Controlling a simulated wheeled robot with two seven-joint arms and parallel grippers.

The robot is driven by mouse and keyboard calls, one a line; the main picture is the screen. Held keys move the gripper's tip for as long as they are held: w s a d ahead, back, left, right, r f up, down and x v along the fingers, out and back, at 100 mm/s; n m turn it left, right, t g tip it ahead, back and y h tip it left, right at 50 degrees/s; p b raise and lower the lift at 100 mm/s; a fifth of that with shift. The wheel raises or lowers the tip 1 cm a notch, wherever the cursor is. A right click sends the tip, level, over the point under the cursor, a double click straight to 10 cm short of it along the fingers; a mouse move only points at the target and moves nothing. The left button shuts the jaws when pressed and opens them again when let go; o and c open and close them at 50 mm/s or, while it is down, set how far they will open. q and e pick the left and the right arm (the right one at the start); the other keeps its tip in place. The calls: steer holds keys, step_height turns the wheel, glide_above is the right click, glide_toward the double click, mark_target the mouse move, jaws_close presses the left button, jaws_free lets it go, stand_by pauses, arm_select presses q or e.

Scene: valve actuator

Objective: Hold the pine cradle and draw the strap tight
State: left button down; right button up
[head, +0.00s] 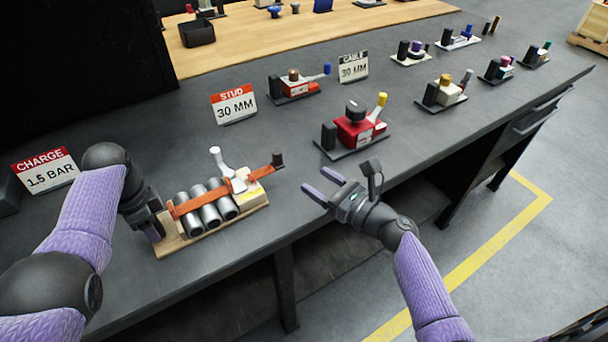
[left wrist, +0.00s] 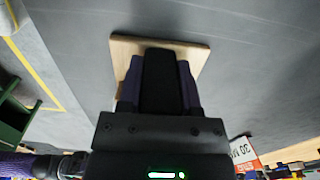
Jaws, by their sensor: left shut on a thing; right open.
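The pine cradle (head: 172,245) lies on the dark bench and carries several grey metal cylinders (head: 208,212). An orange strap (head: 215,194) runs across them, through a cream block with a raised white lever (head: 217,157), to a dark end piece (head: 278,159) at the right. My left gripper (head: 155,232) is shut at the cradle's left end. In the left wrist view the pine board (left wrist: 125,47) shows beyond the fingers, with a black piece between them. My right gripper (head: 322,185) is open and empty, right of the strap's end and apart from it.
A red device with a yellow lever (head: 358,129) stands behind my right gripper. Signs stand behind: Charge 1.5 bar (head: 45,172) and Stud 30 mm (head: 234,103). More small devices line the bench to the right. Bare bench lies between the strap's end and the red device.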

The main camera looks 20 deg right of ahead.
arm_select(q)
steer(key=shift+c, duration=1)
jaws_free()
steer(key=shift+r, duration=0.1)
